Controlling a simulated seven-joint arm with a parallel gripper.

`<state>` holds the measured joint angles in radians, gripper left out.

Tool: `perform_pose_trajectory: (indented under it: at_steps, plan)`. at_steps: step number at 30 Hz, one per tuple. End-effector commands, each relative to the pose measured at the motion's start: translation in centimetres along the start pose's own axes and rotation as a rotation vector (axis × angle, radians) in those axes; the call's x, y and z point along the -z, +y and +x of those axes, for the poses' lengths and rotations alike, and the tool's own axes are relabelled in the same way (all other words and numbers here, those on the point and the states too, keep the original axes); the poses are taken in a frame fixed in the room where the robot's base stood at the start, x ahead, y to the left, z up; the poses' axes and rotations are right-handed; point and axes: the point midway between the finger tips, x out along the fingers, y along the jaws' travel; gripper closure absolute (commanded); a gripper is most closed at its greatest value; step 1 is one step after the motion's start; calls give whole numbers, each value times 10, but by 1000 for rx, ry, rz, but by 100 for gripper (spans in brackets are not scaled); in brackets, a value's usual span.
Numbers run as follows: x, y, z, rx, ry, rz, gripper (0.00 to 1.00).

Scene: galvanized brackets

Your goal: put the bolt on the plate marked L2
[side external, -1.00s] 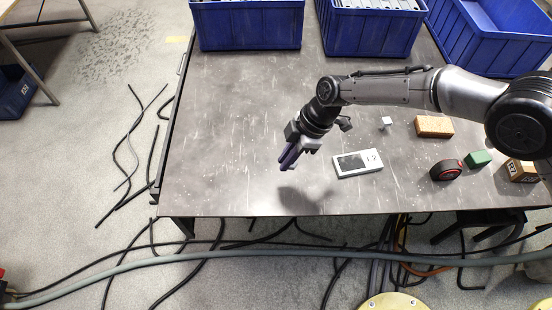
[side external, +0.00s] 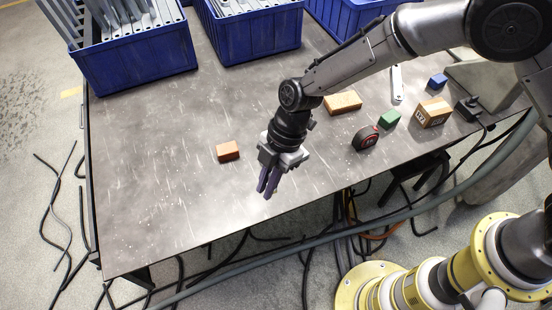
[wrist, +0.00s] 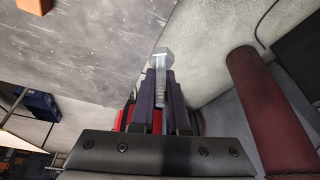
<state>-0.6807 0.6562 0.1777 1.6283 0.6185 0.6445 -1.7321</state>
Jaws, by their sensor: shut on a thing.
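My gripper (side external: 268,182) hangs above the front part of the table, fingers pointing down. In the wrist view its dark fingers are shut on a grey metal bolt (wrist: 160,85). The bolt's hex head (wrist: 161,54) sticks out past the fingertips, and part of its threaded shank shows between them. In the side view I cannot make out the bolt. I cannot find a plate marked L2 in either current view.
An orange block (side external: 228,151) lies left of my gripper. To the right are a tan brick (side external: 343,103), tape measure (side external: 366,139), green block (side external: 389,119), marked box (side external: 434,112), white strip (side external: 397,84) and blue block (side external: 437,81). Blue bins (side external: 135,66) line the back.

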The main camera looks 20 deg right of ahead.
Motion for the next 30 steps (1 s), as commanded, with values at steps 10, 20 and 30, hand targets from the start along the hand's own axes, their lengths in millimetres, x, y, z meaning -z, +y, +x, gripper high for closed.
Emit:
perform_pose_trajectory:
  at_steps: [10,20,30]
  plan:
    - [-100,-43,-58,33,17,-28,100]
    - [-136,-40,-83,-17,22,62,100]
    - [-136,19,-54,-17,22,63,100]
